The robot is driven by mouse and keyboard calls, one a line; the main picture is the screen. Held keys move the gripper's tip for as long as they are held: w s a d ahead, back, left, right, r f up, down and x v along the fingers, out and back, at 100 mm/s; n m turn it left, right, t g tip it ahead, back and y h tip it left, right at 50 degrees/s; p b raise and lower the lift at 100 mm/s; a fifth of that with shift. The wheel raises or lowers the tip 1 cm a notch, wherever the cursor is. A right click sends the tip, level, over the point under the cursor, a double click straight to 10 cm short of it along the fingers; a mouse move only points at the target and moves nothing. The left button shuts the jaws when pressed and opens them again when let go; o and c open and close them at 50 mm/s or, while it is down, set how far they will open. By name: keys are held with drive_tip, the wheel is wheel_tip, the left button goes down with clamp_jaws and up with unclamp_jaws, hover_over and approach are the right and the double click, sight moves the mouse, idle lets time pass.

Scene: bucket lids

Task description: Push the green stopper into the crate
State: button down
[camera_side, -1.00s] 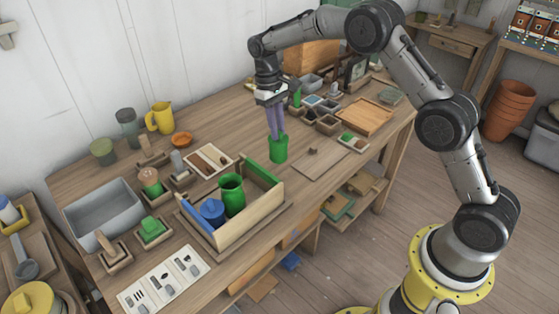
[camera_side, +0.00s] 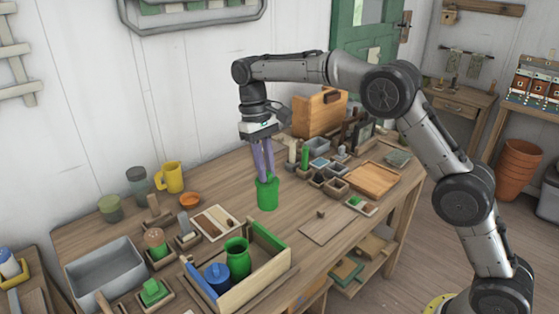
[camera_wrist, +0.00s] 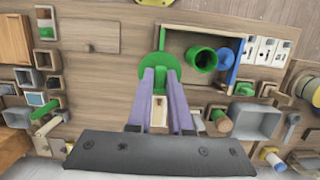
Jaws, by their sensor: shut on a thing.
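The green stopper (camera_side: 267,194), a short green cylinder, is between the purple fingers of my gripper (camera_side: 265,178), which is shut on it. In the wrist view the stopper (camera_wrist: 151,78) shows as a green disc, partly hidden by the fingers (camera_wrist: 160,92). The crate (camera_side: 258,283) is an open box with a cream front wall, a green wall and a blue wall. The stopper is outside the crate, beyond its green wall in the side view. Whether it touches the table is hard to tell.
A tray of brown pieces (camera_side: 215,222) lies left of the stopper, a flat board (camera_side: 328,226) right. A grey bin (camera_side: 105,272) is at left. Small boxes crowd the back right.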

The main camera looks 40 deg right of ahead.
drive_tip(key=s+a+f, duration=0.1)
drive_tip(key=a+f, duration=0.3)
drive_tip(key=f, duration=0.1)
drive_tip(key=shift+s+a, duration=0.2)
idle(0.3)
drive_tip(key=shift+f, duration=2.1)
wheel_tip(320, 180, down, 6)
drive_tip(key=shift+f, duration=0.25)
idle(4.4)
